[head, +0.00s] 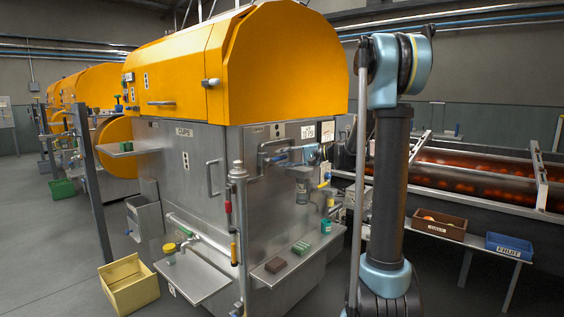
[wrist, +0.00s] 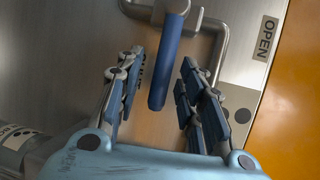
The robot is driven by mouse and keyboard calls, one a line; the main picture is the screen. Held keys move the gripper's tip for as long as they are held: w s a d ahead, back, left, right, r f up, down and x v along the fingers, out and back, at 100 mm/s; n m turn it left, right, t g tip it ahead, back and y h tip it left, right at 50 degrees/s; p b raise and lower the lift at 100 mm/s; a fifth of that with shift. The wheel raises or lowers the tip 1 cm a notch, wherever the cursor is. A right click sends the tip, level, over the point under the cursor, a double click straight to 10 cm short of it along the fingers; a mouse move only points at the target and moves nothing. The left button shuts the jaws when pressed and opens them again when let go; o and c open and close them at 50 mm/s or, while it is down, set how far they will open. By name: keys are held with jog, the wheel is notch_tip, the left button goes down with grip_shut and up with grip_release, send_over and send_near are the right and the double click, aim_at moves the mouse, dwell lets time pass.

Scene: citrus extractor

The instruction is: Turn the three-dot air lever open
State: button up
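A lever with a blue grip (wrist: 167,62) hangs from a grey pivot on the steel panel in the wrist view. My gripper (wrist: 160,70) is open, with one finger on each side of the blue grip and visible gaps on both sides. A pale plate with black dots (wrist: 238,115) lies behind the right finger; part of it is hidden, so I cannot count all its dots. An OPEN label (wrist: 265,38) is at the upper right. In the head view my gripper (head: 284,157) is at the machine's front panel, and the lever is too small to make out clearly.
A bent grey pipe or handle (wrist: 215,45) runs behind the lever. The extractor's orange hood (head: 270,65) overhangs the panel. A steel shelf (head: 275,283) with small blocks juts out below. A post with a red grip (head: 239,200) stands left of my gripper.

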jog(key=shift+w+a+f, duration=0.15)
jog(key=shift+a, duration=0.55)
jog(key=shift+c, duration=0.2)
grip_shut()
jog(key=shift+d, duration=0.1)
